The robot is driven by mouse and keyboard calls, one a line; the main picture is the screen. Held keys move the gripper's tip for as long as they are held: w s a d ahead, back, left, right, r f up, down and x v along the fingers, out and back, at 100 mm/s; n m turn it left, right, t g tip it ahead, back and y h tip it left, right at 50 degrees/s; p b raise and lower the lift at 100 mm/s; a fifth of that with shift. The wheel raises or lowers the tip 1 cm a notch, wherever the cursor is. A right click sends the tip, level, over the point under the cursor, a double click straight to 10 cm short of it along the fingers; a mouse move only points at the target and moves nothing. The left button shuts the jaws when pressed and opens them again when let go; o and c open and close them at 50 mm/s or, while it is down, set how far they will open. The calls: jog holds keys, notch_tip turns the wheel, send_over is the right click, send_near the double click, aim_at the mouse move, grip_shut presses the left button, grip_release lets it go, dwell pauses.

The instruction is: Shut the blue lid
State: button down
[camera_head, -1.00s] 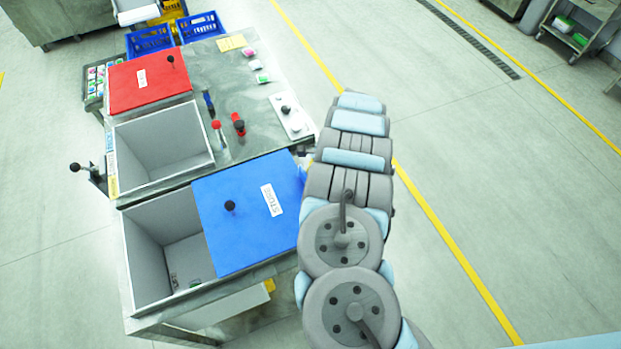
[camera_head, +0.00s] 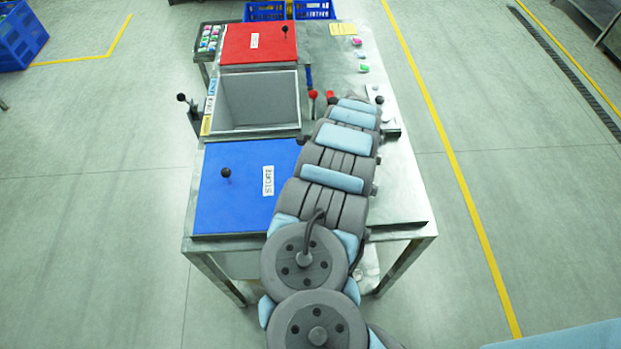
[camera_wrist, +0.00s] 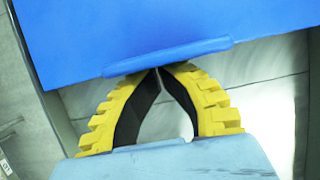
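The blue lid (camera_head: 225,190), with a black knob (camera_head: 226,172) and a white label reading STORE (camera_head: 268,180), lies flat over the front compartment in the head view. No opening shows beside it; its right edge is partly hidden behind my arm. In the wrist view the blue lid (camera_wrist: 180,30) fills the top, with a raised lip along its near edge. My gripper (camera_wrist: 158,69) has its yellow-and-black fingers together at the tips, right at that lip. I cannot tell whether they touch it. My gripper is hidden in the head view.
Behind the blue lid is an open grey compartment (camera_head: 258,102), then a red lid (camera_head: 262,43). A black-knobbed lever (camera_head: 182,98) stands at the left side. Red-topped handles (camera_head: 313,95) stand right of the compartments. The metal tabletop (camera_head: 400,190) right of my arm is clear.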

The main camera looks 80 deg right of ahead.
dwell(0.5)
jog(key=s, duration=0.1)
jog(key=s+d, duration=0.1)
jog(key=s+b, duration=0.1)
jog(key=s, duration=0.1)
jog(key=shift+d+r, duration=0.3)
jog(key=shift+r, duration=0.05)
jog(key=v, duration=0.9)
jog(key=shift+r, duration=0.2)
